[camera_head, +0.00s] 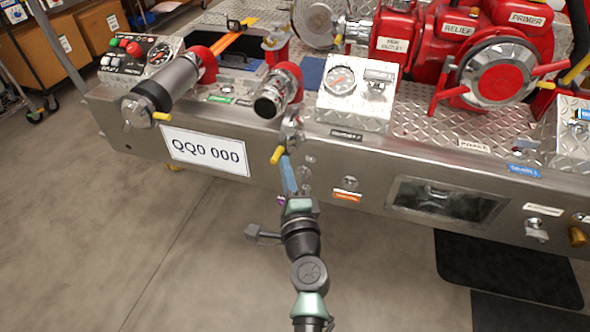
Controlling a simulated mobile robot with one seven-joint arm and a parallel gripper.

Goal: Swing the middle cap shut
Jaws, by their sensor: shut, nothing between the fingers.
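The middle outlet is a short chrome pipe (268,106) on a red elbow, with its round mouth uncovered. The middle cap (291,131) is a small chrome piece hanging open just right of and below that mouth, in front of the bumper face. Its yellow handle (277,155) points down and left. My gripper (287,163), with blue fingers, is shut and empty, reaching up from below. Its tips are just below the cap and beside the yellow handle; I cannot tell whether they touch. The cap's hinge is too small to make out.
Left is a grey cylinder with a chrome end cap (137,111). A gauge panel (356,90) and a red pump (497,72) stand right on the diamond plate. The steel bumper (120,130) carries a number plate (205,151). The floor in front is clear apart from dark mats (505,270).

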